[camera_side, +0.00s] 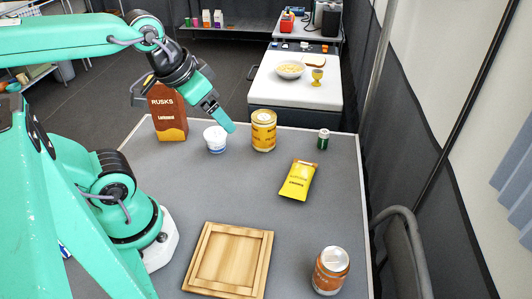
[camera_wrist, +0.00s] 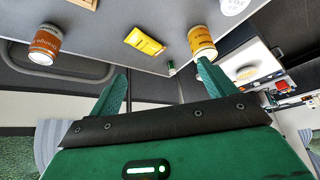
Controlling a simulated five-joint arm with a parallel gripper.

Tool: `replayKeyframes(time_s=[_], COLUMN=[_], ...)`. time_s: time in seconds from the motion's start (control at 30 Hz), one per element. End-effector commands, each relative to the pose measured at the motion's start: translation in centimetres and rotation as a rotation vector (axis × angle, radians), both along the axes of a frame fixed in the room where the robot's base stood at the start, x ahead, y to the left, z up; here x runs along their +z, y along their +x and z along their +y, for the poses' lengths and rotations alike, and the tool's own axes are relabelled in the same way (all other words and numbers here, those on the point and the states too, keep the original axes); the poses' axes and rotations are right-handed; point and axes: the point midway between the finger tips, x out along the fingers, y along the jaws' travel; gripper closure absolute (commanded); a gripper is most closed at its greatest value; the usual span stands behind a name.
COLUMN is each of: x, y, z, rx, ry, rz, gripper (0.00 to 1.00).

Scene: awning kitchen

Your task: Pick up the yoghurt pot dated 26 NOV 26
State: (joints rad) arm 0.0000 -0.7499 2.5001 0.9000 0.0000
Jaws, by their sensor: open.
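A small white pot with blue marking (camera_side: 215,140) stands upright on the grey table, near its far edge. A date on it is too small to read. In the wrist view a white round thing, probably this pot (camera_wrist: 233,5), is cut off by the top edge. My gripper (camera_side: 222,116) is in the air close above and to the right of the pot in the side view, apart from it. In the wrist view my gripper's (camera_wrist: 165,85) two green fingers are spread with nothing between them.
A rusks box (camera_side: 168,112) stands left of the pot, a yellow can (camera_side: 263,132) right of it. Also on the table are a yellow packet (camera_side: 298,180), a green jar (camera_side: 323,139), an orange can (camera_side: 331,271) and a wooden tray (camera_side: 264,262). The table's middle is clear.

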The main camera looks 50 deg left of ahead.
Motion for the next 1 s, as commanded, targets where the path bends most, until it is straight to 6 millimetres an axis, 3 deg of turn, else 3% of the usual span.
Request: replayKeyframes(time_s=[0.27, 0.47, 1.0], x=[-0.3, -1.1, -6.6], y=[0.7, 2.4, 7.5], z=[0.6, 2.2, 9.9], rx=[0.019, 0.066, 0.227], ry=[0.003, 0.008, -0.013], rz=[0.023, 0.078, 0.282], gripper=[0.17, 0.17, 0.17])
